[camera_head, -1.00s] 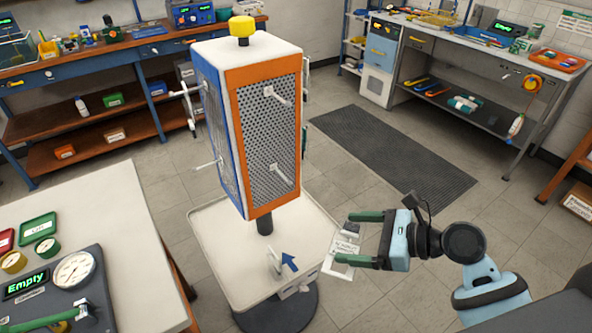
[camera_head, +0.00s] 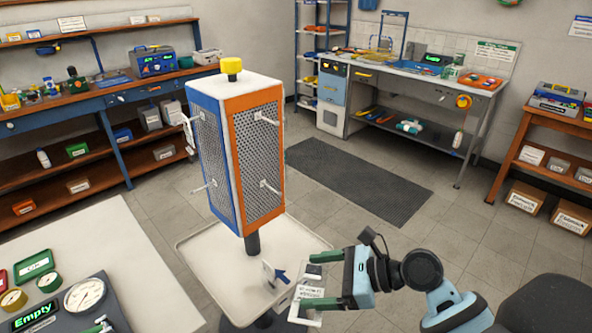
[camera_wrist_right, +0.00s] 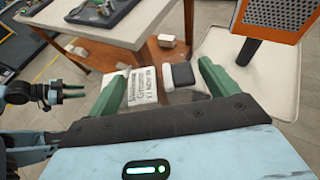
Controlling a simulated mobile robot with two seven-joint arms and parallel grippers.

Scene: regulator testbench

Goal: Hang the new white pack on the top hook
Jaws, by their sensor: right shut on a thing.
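My right gripper (camera_head: 315,282) is shut on a white pack (camera_head: 307,293) with a printed label. It holds the pack in front of the tower, near the tray's front right edge. The pack also shows between the green fingers in the right wrist view (camera_wrist_right: 143,86). The tower (camera_head: 262,165) has perforated panels and an orange frame. Its right face bears an upper hook (camera_head: 266,119) and a lower hook (camera_head: 269,187), both bare. My left gripper (camera_wrist_right: 74,91) shows small in the right wrist view, its fingers slightly apart and empty.
A white table (camera_head: 150,270) with gauges stands at left. Open floor with a dark mat (camera_head: 355,182) lies behind and right.

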